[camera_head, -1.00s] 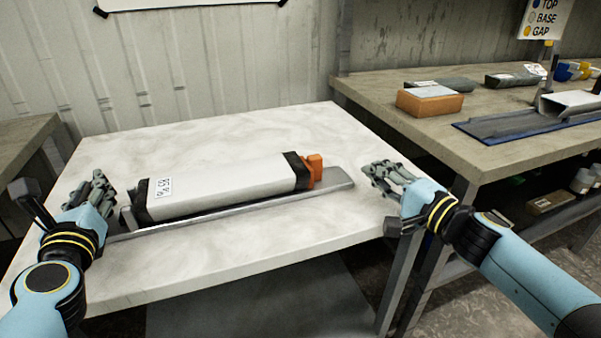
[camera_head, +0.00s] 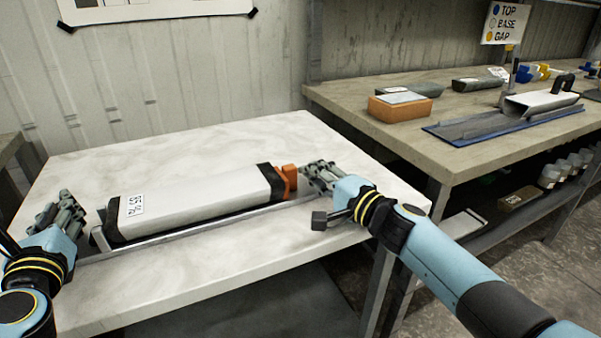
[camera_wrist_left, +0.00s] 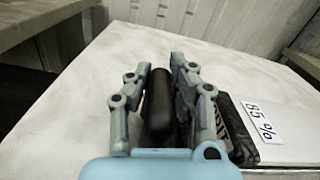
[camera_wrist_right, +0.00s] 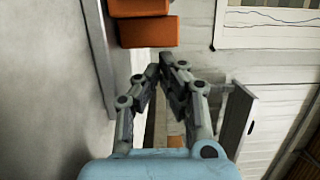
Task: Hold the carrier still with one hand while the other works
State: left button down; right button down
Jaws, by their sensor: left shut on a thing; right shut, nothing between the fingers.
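The carrier is a long grey tray (camera_head: 185,234) on the pale table. On it lies a white box-like body (camera_head: 190,207) with black end bands, a "85 %" label and an orange end piece (camera_head: 284,182). My left gripper (camera_head: 60,212) is at the carrier's left end. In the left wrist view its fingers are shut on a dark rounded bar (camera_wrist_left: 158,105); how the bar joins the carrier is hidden. My right gripper (camera_head: 322,172) is shut and empty beside the orange end, over the carrier's right end. The orange piece also shows in the right wrist view (camera_wrist_right: 150,32).
A second bench (camera_head: 475,145) stands at the right, with an orange block (camera_head: 400,107), grey pieces and an open channel on a blue mat (camera_head: 450,138). A TOP/BASE/GAP sign (camera_head: 506,22) stands behind. The pale table (camera_head: 210,152) is clear behind the carrier.

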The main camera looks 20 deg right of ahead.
pick_arm(q)
jog(key=shift+f, duration=0.1)
pick_arm(e)
jog(key=shift+a, duration=0.75)
jog(key=d, duration=0.4)
jog(key=shift+d+f, duration=0.1)
jog(key=shift+d, duration=0.15)
jog(key=v, duration=0.9)
jog(key=shift+s, duration=0.3)
pick_arm(q)
jog(key=c, duration=1.1)
grip_release()
jog(key=shift+s, duration=0.15)
jog(key=s, duration=0.7)
jog(key=s+d, duration=0.1)
jog(key=s, duration=0.3)
jog(key=shift+s+d, duration=0.1)
jog(key=shift+s, duration=0.25)
